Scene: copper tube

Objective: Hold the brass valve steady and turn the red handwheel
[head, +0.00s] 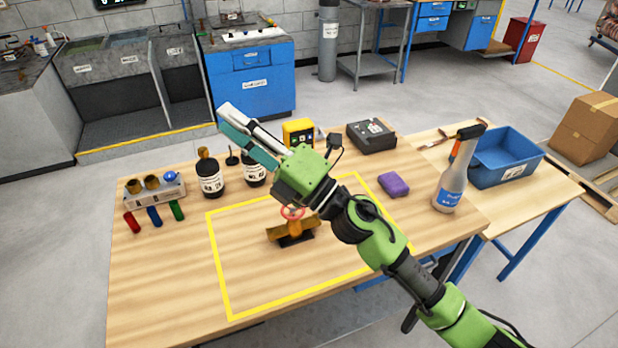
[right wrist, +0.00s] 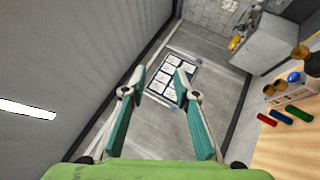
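The brass valve (head: 282,233) lies on a small dark base on the wooden table, inside the yellow outline. Its red handwheel (head: 291,213) sits on top, partly hidden behind my right arm. My right gripper (head: 226,117) is raised above the table, beyond the valve, with its fingers pointing up and left, away from it. In the right wrist view the two teal fingers (right wrist: 160,74) are apart with nothing between them. The valve does not show in that view. My left gripper is not in view.
A yellow meter (head: 299,132), purple block (head: 394,184) and spray bottle (head: 453,180) are further right. The table left of the valve is clear.

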